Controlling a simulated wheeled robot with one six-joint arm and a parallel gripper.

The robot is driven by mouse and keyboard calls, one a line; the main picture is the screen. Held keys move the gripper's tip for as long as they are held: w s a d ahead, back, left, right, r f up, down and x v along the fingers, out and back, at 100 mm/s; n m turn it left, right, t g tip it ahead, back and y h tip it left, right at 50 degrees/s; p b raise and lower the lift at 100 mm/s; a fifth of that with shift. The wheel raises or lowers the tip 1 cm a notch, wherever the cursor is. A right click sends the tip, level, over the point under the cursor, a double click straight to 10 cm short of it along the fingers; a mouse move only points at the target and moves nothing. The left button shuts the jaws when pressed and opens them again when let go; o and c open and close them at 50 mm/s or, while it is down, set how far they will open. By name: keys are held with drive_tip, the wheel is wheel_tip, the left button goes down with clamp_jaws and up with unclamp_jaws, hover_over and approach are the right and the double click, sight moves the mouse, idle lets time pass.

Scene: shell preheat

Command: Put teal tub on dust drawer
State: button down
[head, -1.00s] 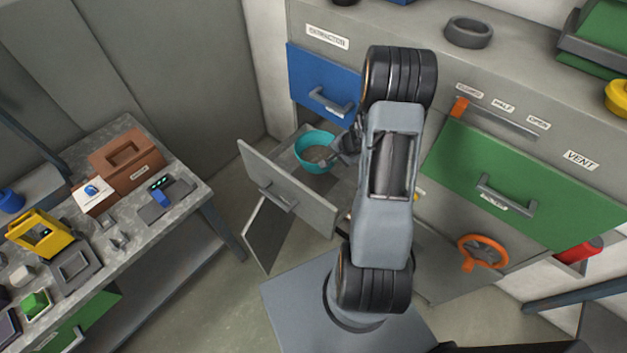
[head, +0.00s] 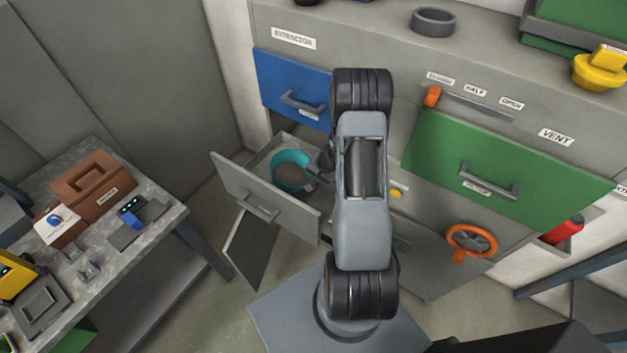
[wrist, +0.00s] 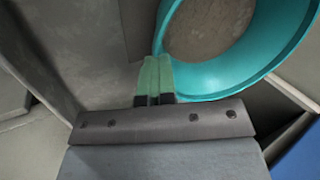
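The teal tub (head: 290,184) is a round, open-topped tub with a grey-brown inside. In the head view it is within the open grey drawer (head: 240,199), upright or nearly so. Whether it touches the drawer floor I cannot tell. My gripper (head: 322,163) is at the tub's right side in the head view, partly hidden by my arm. In the wrist view the pale green fingertips of my gripper (wrist: 156,75) are close together on the wall of the teal tub (wrist: 210,84). They look shut on its rim.
A blue drawer (head: 285,88) is above the open drawer. A green drawer (head: 490,160) and an orange wheel (head: 471,241) are to the right. A cluttered workbench (head: 150,235) stands at the left. A grey ring (head: 433,20) lies on the cabinet top.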

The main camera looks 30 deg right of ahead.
drive_tip(key=shift+f, duration=0.7)
drive_tip(key=shift+f, duration=0.25)
drive_tip(key=shift+f, duration=0.15)
drive_tip(key=c, duration=1.3)
unclamp_jaws()
drive_tip(key=shift+r, duration=0.5)
drive_tip(key=p+v, duration=0.3)
drive_tip(key=v, duration=0.9)
drive_tip(key=shift+p, duration=0.35)
drive_tip(key=shift+f, duration=0.1)
